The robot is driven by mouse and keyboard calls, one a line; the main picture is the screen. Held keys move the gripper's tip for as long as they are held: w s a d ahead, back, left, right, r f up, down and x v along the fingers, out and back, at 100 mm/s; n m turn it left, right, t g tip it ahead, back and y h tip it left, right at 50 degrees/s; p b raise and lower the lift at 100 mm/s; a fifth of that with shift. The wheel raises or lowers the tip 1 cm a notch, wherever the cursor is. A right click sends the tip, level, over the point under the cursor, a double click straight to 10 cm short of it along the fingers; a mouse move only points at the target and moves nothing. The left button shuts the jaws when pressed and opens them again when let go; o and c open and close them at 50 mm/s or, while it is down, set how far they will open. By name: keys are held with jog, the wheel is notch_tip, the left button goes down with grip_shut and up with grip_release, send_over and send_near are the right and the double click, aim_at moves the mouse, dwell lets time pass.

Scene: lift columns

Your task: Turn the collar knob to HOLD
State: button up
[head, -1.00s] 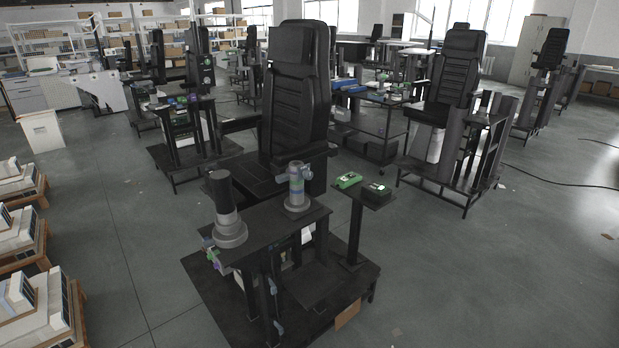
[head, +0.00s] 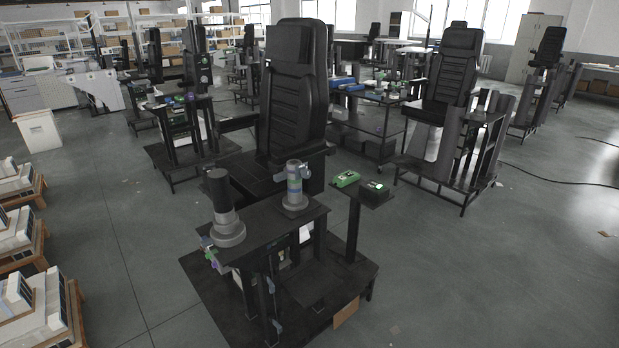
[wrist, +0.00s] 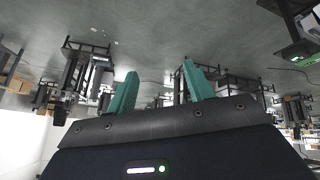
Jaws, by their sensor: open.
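In the head view, two short columns stand on a black bench in front of a black seat. The left one is a dark column (head: 219,190) rising from a wide grey collar (head: 228,231). The right one is a grey column (head: 294,182) with a bluish band and a round base flange. I cannot tell which part is the collar knob, and no HOLD mark is readable. My gripper (wrist: 160,67) shows in the wrist view with two teal fingers apart and nothing between them. It is not in the head view, and neither bench column can be made out near its fingers.
A black seat (head: 292,95) stands behind the bench. A small stand to its right carries a green device (head: 345,179) and a dark box (head: 376,192) with a lit spot. White units on wooden pallets (head: 40,310) line the left. Open grey floor (head: 470,285) lies to the right.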

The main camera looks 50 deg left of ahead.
jog(key=w+a+f+n+y, duration=0.2)
jog(key=a, duration=0.8)
jog(key=w+a+f+n+y, duration=0.1)
jog(key=w+a+f+n, duration=0.15)
jog(key=a, duration=0.75)
jog(key=w+a+f+n+y, duration=0.1)
jog(key=w+a+n+y, duration=0.15)
jog(key=a, duration=0.75)
jog(key=n+g+y, duration=0.6)
jog(key=y, duration=0.5)
send_near(308, 175)
jog(key=a, duration=0.9)
jog(key=shift+w+f, duration=0.1)
jog(key=shift+f, duration=0.05)
jog(key=shift+c, duration=0.4)
jog(key=c, duration=0.9)
